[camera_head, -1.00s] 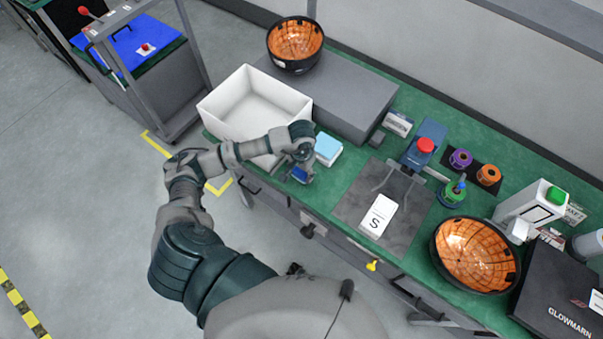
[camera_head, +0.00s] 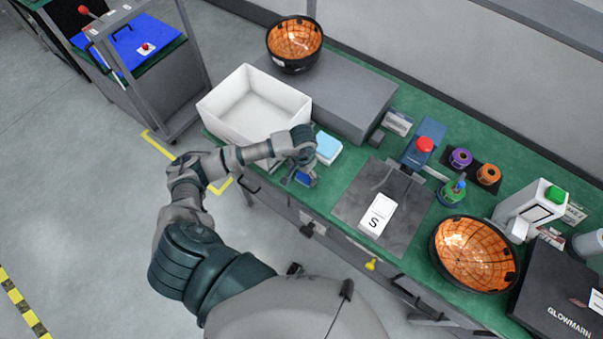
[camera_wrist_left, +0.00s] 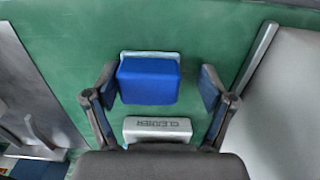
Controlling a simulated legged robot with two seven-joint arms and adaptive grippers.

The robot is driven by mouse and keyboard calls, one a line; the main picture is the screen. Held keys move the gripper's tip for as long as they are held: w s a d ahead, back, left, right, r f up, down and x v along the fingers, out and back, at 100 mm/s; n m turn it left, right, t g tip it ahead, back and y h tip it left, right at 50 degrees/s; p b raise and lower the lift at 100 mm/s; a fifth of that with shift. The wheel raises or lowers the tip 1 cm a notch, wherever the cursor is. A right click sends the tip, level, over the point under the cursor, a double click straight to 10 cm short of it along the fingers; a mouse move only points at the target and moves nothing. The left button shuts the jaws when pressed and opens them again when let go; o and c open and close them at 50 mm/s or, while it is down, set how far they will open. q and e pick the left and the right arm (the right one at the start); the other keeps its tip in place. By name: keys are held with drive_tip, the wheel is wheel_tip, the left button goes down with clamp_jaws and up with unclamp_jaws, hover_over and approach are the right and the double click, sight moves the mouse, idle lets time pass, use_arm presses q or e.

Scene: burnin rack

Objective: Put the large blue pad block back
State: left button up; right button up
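The large blue pad block (camera_wrist_left: 148,82) lies on the green bench top. It has a blue top with a pale strip at its far edge in the left wrist view. In the head view it shows partly (camera_head: 307,179), near the bench's front edge. My left gripper (camera_wrist_left: 158,92) is open with a finger on either side of the block. The right finger in the wrist view stands clear of it; the left one is close, and I cannot tell if it touches. My left gripper (camera_head: 297,176) partly covers the block in the head view. My right gripper is not in view.
A light blue-topped white block (camera_head: 327,146) stands just behind the gripper. A white bin (camera_head: 217,116) is on the left, a grey mat (camera_head: 350,205) on the right.

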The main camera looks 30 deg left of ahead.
use_arm(q)
drive_tip(key=shift+d+r, duration=0.1)
drive_tip(key=shift+d, duration=0.45)
drive_tip(key=shift+d+r, duration=0.3)
drive_tip(key=shift+r, duration=0.65)
wheel_tip(320, 180, up, 11)
drive_tip(key=shift+f, duration=0.2)
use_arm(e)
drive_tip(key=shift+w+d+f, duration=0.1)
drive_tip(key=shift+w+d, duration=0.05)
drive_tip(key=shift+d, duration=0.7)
